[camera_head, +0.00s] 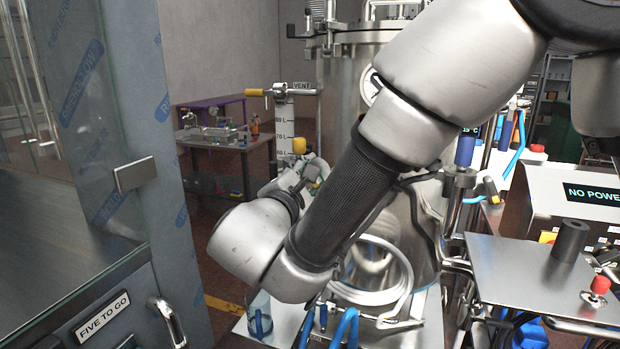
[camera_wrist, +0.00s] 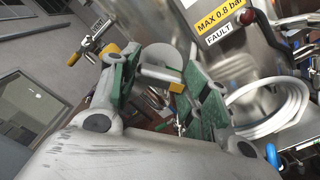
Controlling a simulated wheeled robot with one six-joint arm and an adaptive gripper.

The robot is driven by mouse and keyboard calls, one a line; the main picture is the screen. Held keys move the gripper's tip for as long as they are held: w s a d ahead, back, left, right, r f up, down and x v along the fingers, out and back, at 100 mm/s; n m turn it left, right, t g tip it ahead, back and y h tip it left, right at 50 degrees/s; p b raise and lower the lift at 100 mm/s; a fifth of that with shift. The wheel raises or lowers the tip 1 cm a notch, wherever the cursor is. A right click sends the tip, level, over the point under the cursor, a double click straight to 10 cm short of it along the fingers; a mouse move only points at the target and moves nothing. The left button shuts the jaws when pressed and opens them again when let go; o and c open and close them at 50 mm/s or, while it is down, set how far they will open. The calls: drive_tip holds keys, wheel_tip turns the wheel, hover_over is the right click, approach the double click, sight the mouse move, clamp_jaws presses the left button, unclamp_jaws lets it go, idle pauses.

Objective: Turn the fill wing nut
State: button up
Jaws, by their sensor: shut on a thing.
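In the wrist view my gripper (camera_wrist: 161,72) has its two green-and-grey fingers closed around a small metal and yellow part, which appears to be the fill wing nut (camera_wrist: 163,74). The fingers cover much of it, and its turning angle is hard to read. A round grey disc shows just behind it. In the head view my gripper (camera_head: 302,182) is at the steel vessel's left side, partly hidden by my arm. A yellow knob (camera_head: 299,145) stands just above it.
The steel vessel (camera_head: 342,75) stands close behind my arm. A yellow-handled vent valve (camera_head: 256,92) is at upper left. A coiled pale hose (camera_head: 390,256) hangs below. A glass-fronted cabinet (camera_head: 165,120) stands left, and a steel side table (camera_head: 520,270) right.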

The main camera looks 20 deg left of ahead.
drive_tip(key=shift+m, duration=0.6)
drive_tip(key=o, duration=1)
drive_tip(key=s, duration=0.8)
drive_tip(key=s+a, duration=0.1)
drive_tip(key=s, duration=0.3)
